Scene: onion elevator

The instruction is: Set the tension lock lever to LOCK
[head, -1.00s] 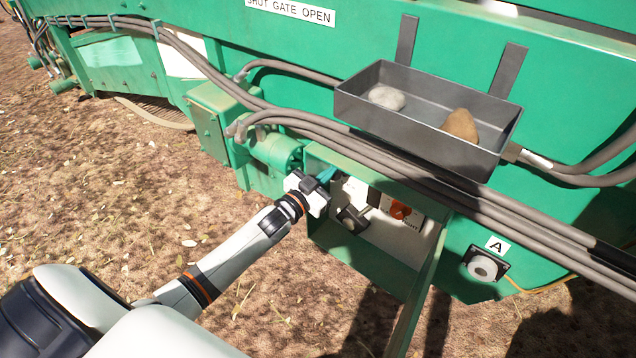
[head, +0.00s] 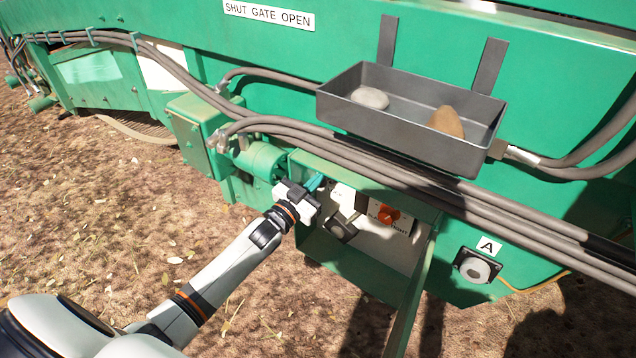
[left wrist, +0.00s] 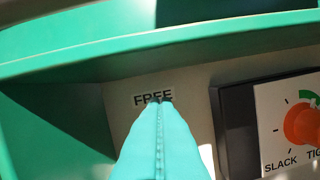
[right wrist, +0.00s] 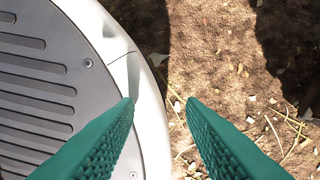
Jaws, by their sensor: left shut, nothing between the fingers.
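The control panel (head: 375,240) is a pale plate inside a green box low on the machine. A dark lever-like part (head: 341,228) sticks out of it; I cannot tell its setting. My left gripper (head: 315,183) is shut and empty at the panel's upper left. In the left wrist view its teal fingers (left wrist: 158,105) point at the FREE label (left wrist: 153,97) and cover its lower edge. No lever shows clearly there; the fingers may hide it. My right gripper (right wrist: 160,102) is open and empty, above the ground.
An orange knob (head: 388,214) sits right of the dark part; its dial (left wrist: 290,125) reads SLACK. Thick hoses (head: 440,190) run above the panel. A grey tray (head: 390,125) with two stones hangs above them. A green strut (head: 410,300) stands at the panel's right.

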